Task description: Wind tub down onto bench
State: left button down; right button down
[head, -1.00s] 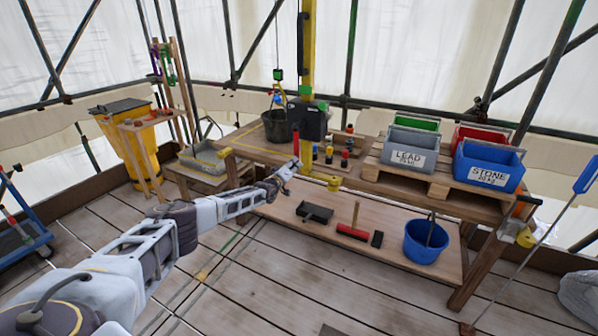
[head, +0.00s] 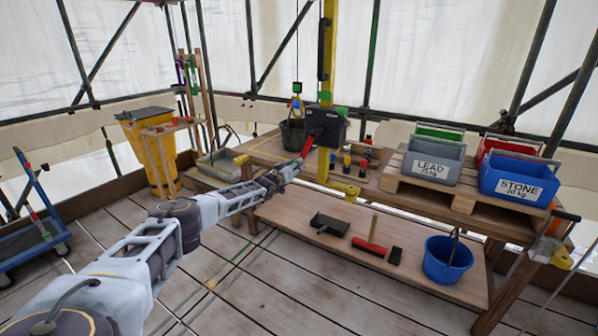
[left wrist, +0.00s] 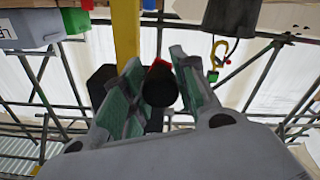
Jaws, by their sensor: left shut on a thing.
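The dark tub (head: 292,134) hangs under the hoist line at the back of the wooden bench (head: 262,150). I cannot tell whether its base touches the bench top. It shows partly in the left wrist view (left wrist: 236,16), with a yellow hook (left wrist: 214,56) by it. The black winch box (head: 328,126) is on the yellow post (head: 326,60). My left gripper (head: 291,168) is in front of the winch, shut on the red and black crank handle (left wrist: 159,86). My fingers hide part of the handle. My right gripper is not in view.
A pallet (head: 440,198) with lead (head: 432,162) and stone (head: 518,180) crates fills the bench's right side. Small coloured bottles (head: 347,162) stand right of the post. The lower shelf (head: 300,240) holds tools and a blue bucket (head: 447,258). Planks in front are clear.

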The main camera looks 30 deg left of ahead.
pick_arm(q)
jog(key=shift+a+r, duration=0.1)
jog(key=shift+a, duration=0.2)
jog(key=c, duration=1.1)
grip_release()
jog(key=shift+s+d, duration=0.1)
jog(key=shift+s, duration=0.1)
jog(key=shift+s+f, duration=0.2)
jog(key=shift+s, duration=0.15)
jog(key=s, duration=0.4)
jog(key=shift+s+d, duration=0.1)
jog(key=shift+s, duration=0.05)
